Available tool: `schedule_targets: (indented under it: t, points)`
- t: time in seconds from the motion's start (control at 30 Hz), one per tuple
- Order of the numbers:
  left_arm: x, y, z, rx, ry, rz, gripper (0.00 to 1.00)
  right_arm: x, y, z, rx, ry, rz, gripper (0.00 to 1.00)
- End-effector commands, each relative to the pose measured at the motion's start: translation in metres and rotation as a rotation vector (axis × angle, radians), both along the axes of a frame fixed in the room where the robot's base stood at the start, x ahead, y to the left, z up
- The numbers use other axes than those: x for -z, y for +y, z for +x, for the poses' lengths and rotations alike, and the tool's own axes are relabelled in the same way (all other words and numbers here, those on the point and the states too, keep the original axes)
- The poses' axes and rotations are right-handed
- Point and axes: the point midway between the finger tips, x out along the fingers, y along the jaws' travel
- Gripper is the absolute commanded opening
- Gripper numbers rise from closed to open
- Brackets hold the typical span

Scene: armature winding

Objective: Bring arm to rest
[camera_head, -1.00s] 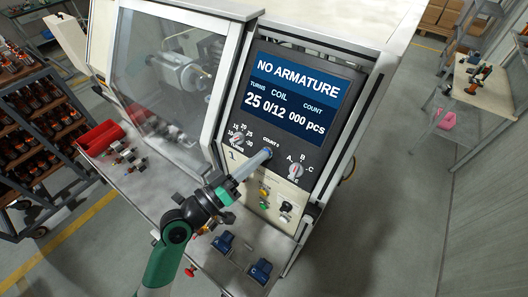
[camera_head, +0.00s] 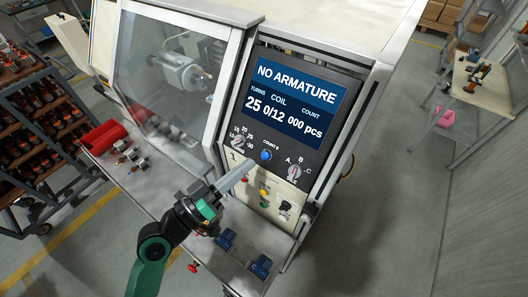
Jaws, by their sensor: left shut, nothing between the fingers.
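My left arm comes up from the bottom of the head view. My left gripper (camera_head: 237,174) is shut and empty, in front of the winding machine's control panel. Its fingertips point up and right, below and left of the blue count button (camera_head: 266,155), and look apart from it. The screen (camera_head: 292,97) reads "NO ARMATURE", 25 turns, coil 0/12, count 000 pcs. My right gripper is not in view.
A turns knob (camera_head: 238,142) and an A-B-C knob (camera_head: 294,172) flank the button. Two blue parts (camera_head: 260,267) lie on the front ledge. A red bin (camera_head: 103,137) sits at left, near a rack (camera_head: 45,125) of armatures. Open floor is at right.

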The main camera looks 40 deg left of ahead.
Motion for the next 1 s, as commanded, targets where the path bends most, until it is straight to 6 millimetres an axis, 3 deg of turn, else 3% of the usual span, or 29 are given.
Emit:
schedule_targets:
  t: [0.53, 0.63, 0.67, 0.77, 0.87, 1.0]
  points:
    - [0.0, -0.003, 0.0, 0.008, 0.0, -0.001, 0.0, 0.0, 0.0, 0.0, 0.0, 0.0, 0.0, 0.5]
    - [-0.022, -0.016, 0.009, 0.047, -0.046, 0.017, 0.0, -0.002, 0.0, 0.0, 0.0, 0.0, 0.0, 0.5]
    - [-0.034, -0.022, 0.013, 0.063, -0.074, 0.028, 0.0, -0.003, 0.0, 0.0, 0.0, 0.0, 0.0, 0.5]
    - [-0.098, -0.048, 0.028, 0.126, -0.212, 0.086, 0.0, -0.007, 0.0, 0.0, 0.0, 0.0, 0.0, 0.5]
    - [-0.181, -0.079, 0.036, 0.152, -0.387, 0.194, 0.0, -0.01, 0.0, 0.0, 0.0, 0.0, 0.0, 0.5]
    - [-0.295, -0.112, 0.025, 0.096, -0.611, 0.327, 0.0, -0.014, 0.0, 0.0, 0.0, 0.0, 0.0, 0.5]
